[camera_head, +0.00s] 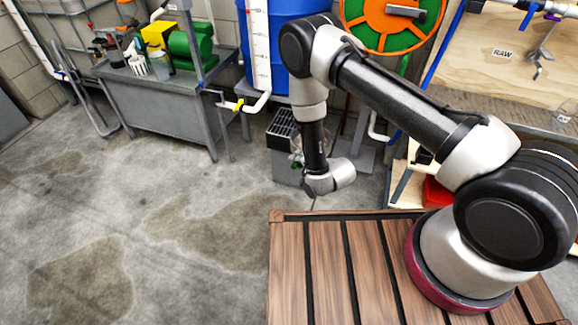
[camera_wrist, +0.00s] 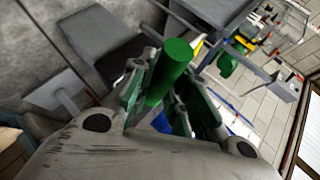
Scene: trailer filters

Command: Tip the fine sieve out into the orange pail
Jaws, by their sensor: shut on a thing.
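My gripper (camera_wrist: 166,98) is shut on a green cylindrical handle (camera_wrist: 174,65), which stands up between its fingers in the wrist view. I take it to be the fine sieve's handle; its mesh cannot be made out. In the head view my forearm hangs down in front of a grey unit with a black grate (camera_head: 283,125), and the gripper is mostly hidden behind my wrist. I cannot pick out an orange pail in either view.
A grey bench (camera_head: 165,95) with a green motor (camera_head: 190,45) stands at the back left. A blue tank (camera_head: 262,60) and an orange-and-green wheel (camera_head: 390,25) are behind my arm. A red bin (camera_head: 434,193) sits at right. The concrete floor at left is clear.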

